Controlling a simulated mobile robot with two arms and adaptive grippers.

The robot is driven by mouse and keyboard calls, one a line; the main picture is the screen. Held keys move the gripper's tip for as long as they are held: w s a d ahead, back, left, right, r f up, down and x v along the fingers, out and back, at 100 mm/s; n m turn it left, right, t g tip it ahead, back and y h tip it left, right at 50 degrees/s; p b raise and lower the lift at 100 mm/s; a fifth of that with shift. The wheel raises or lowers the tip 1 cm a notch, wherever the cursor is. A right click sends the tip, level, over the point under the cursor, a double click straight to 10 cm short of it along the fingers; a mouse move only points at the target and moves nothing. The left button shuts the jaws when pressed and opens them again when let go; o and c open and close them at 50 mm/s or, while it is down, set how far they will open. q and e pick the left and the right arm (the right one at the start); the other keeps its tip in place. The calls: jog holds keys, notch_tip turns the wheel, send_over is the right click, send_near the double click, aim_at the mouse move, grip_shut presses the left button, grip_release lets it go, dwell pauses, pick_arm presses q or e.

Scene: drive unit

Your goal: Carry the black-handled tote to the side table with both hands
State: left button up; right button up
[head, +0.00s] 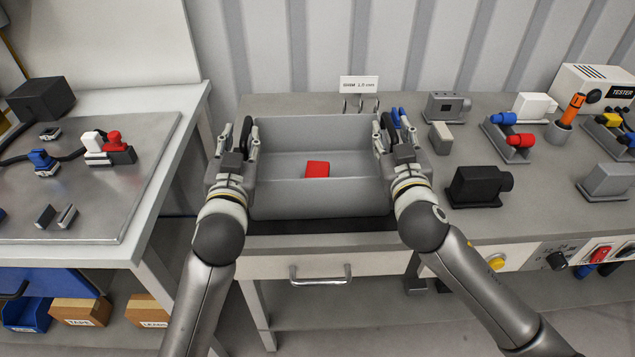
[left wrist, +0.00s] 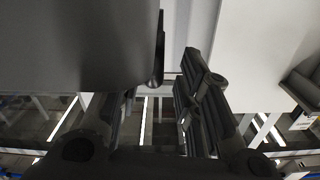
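The grey tote (head: 318,205) is upright at the left end of the workbench, with a red block (head: 317,169) inside. Its black handles (head: 246,133) are at its left and right sides. My left gripper (head: 239,147) is at the left handle, fingers apart on either side of it. In the left wrist view, the dark handle (left wrist: 158,65) hangs between the spread fingers (left wrist: 157,100). My right gripper (head: 391,133) is at the right handle, its fingers also apart around it. The tote's underside is hidden, so I cannot tell whether it touches the bench.
The workbench (head: 480,222) holds several drive parts and a tester (head: 597,88) right of the tote. A sign (head: 359,84) stands behind it. A table (head: 160,185) on the left carries a grey mat with connectors and a black box (head: 40,99). A gap separates the two tables.

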jog(key=shift+s+a, duration=0.1)
pick_arm(q)
jog(key=s, duration=0.9)
jog(key=shift+s, duration=0.2)
pick_arm(e)
jog(key=s, duration=1.2)
jog(key=shift+d, duration=0.35)
